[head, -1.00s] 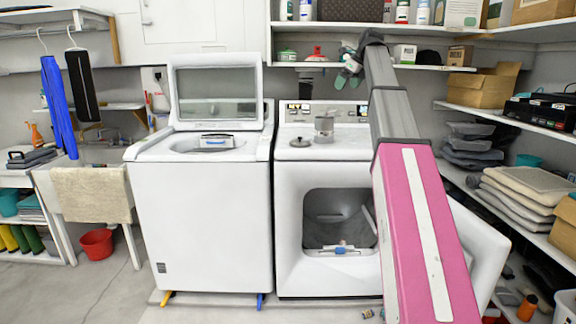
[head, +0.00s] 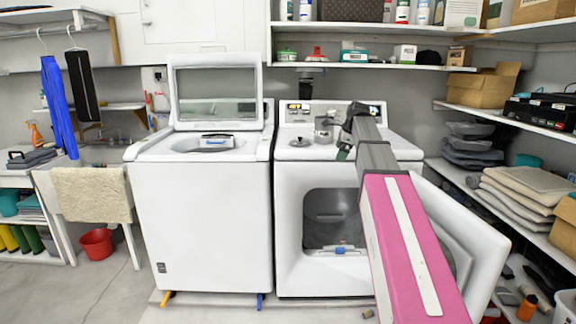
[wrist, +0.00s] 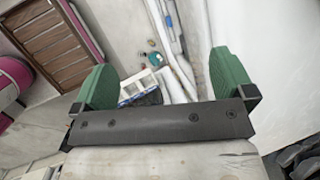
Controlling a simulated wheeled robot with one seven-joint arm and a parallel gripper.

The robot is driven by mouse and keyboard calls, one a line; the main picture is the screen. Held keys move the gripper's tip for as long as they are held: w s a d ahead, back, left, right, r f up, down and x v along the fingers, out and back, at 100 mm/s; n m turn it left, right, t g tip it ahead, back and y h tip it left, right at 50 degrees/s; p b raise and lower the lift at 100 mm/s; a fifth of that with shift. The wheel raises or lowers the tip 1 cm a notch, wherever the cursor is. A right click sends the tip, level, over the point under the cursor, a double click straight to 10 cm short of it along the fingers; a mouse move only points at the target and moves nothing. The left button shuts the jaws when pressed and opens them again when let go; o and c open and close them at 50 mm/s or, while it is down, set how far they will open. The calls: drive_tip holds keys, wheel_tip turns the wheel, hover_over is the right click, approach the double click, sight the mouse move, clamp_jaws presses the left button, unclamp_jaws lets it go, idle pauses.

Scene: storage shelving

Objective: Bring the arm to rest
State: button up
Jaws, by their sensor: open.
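My gripper (wrist: 165,82) shows in the wrist view with its two green fingers spread wide apart and nothing between them. In the head view my gripper (head: 344,152) is small and partly hidden by my own wrist, just above the top of the right-hand dryer (head: 290,182). My pink and grey arm reaches forward across the dryer's right side. A metal pot (head: 324,130) and a lid (head: 300,142) sit on the dryer top, left of my gripper.
The dryer's door (head: 470,235) hangs open to the right, behind my arm. A washer (head: 205,215) with raised lid stands at left. A wall shelf (head: 375,66) with small items is above. Side shelves with a cardboard box (head: 483,86) line the right.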

drive_tip(key=s+f+n+g+h, duration=0.1)
drive_tip(key=s+f+n, duration=0.5)
drive_tip(key=s+f, duration=0.4)
drive_tip(key=s+a+f+n+g+h, duration=0.1)
drive_tip(key=s+f+n, duration=0.6)
drive_tip(key=f, duration=0.9)
drive_tip(key=s+a+f+n+g+h, duration=0.1)
drive_tip(key=s+f+n, duration=0.5)
drive_tip(key=s+f, duration=0.7)
drive_tip(key=shift+a+f+n, duration=0.2)
drive_tip(key=shift+f+n, duration=0.1)
drive_tip(key=shift+f, duration=0.3)
